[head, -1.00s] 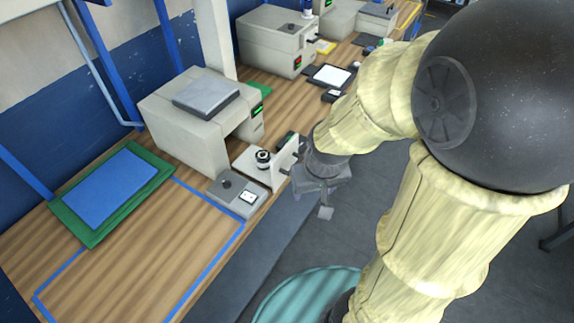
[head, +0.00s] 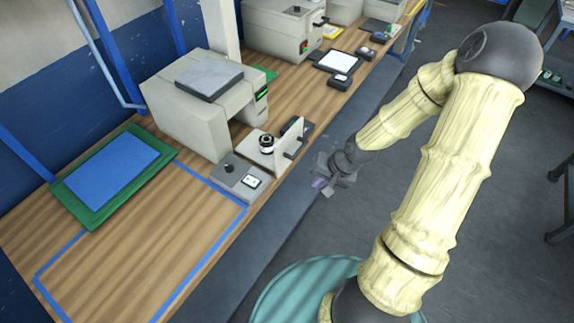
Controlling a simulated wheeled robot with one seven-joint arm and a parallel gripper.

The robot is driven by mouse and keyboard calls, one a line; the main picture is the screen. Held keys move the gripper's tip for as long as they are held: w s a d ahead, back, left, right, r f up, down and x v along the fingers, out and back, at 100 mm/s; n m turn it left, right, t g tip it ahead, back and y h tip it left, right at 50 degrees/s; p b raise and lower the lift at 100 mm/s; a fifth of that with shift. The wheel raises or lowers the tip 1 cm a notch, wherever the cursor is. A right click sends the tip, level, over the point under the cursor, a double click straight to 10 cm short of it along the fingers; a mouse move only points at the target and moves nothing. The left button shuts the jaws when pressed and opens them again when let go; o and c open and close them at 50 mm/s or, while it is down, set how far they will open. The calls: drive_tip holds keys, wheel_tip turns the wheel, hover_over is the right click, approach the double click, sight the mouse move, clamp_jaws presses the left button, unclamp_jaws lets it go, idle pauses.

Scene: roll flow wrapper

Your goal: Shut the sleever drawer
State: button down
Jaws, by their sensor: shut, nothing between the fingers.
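The near cream machine (head: 187,117), which appears to be the sleever, stands on the wooden bench with a grey plate on top. Its drawer (head: 262,152) is out, with an upright pale front panel and a dark handle (head: 289,155) facing the aisle. A black-and-white round piece (head: 267,143) sits in the drawer behind the panel. My gripper (head: 322,187) is shut and empty, beyond the bench edge to the right of the handle and apart from it. Its fingers are small and partly blurred into the dark floor.
A grey switch box (head: 238,178) stands just left of the drawer front. A blue pad on a green mat (head: 88,218) lies at the left. Another cream machine (head: 280,28) and a tablet-like panel (head: 338,64) are farther along the bench.

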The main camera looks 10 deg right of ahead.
drive_tip(key=w+m+t+y, duration=0.1)
drive_tip(key=w+m, duration=0.1)
drive_tip(key=w+d+m+t+y, duration=0.1)
drive_tip(key=w+t, duration=0.1)
drive_tip(key=w, duration=0.1)
drive_tip(key=shift+d+r+m+t+y+b, duration=0.1)
drive_tip(key=shift+d+m+t+y+b, duration=0.05)
drive_tip(key=shift+m+t+y+b, duration=0.2)
approach(280, 164)
wheel_tip(280, 164, down, 4)
drive_tip(key=shift+w+a+p, duration=0.9)
drive_tip(key=shift+w+a, duration=0.05)
drive_tip(key=shift+a, duration=0.3)
drive_tip(key=shift+w+a, duration=0.4)
drive_tip(key=shift+w, duration=0.05)
drive_tip(key=shift+w, duration=0.1)
